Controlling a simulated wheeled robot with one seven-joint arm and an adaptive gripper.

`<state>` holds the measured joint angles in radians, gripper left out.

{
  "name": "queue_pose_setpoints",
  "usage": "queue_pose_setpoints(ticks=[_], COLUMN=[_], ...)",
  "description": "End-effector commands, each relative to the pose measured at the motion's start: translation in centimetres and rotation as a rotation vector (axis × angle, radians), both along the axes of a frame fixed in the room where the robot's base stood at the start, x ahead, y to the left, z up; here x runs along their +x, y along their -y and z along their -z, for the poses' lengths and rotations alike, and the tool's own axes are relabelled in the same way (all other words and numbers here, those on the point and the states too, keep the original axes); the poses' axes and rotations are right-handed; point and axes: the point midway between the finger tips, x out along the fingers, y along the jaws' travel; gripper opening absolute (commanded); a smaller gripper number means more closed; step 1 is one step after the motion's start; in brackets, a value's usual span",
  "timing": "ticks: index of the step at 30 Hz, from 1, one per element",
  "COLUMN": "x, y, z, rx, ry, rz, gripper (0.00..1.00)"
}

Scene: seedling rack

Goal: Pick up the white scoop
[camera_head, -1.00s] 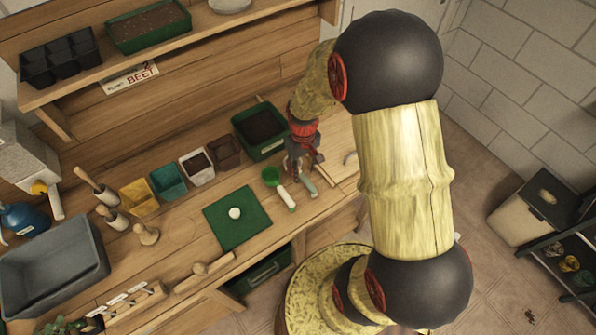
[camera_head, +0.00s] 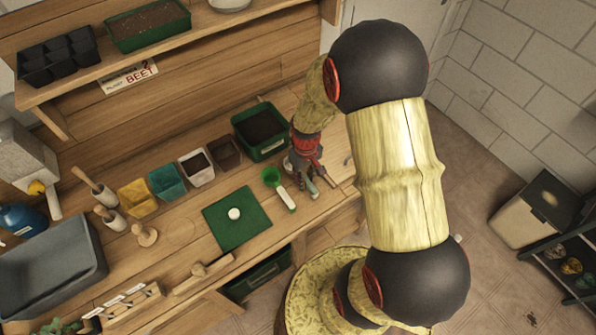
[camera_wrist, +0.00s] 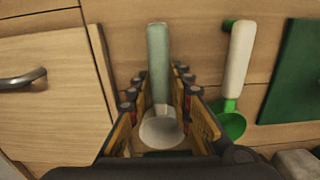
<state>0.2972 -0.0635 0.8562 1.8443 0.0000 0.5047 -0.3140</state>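The white scoop has a white bowl (camera_wrist: 160,132) and a grey-green handle (camera_wrist: 158,62); it lies on the wooden bench. In the head view only its handle (camera_head: 311,187) shows clearly, and my gripper hides the bowl. My gripper (camera_wrist: 159,90) is open, with one finger on each side of the scoop and visible gaps beside the handle. In the head view my gripper (camera_head: 304,172) is low over the bench at the scoop.
A second scoop with a green bowl (camera_wrist: 231,122) and white handle lies close to the right in the wrist view. A green mat (camera_head: 238,228) with a white ball is beyond it. A soil-filled green tray (camera_head: 262,131) stands behind. A drawer handle (camera_wrist: 22,79) shows at left.

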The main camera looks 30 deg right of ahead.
Motion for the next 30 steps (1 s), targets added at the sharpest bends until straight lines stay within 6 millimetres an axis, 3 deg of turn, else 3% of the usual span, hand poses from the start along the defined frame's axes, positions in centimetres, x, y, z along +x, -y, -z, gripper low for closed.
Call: queue_pose_setpoints(ticks=[10, 23, 30], x=[0.0, 0.0, 0.1], y=[0.0, 0.0, 0.0], z=[0.0, -0.1, -1.9], rx=[0.000, 0.000, -0.001], ry=[0.000, 0.001, 0.003], rz=[0.000, 0.000, 0.000], gripper=[0.00, 0.00, 0.00])
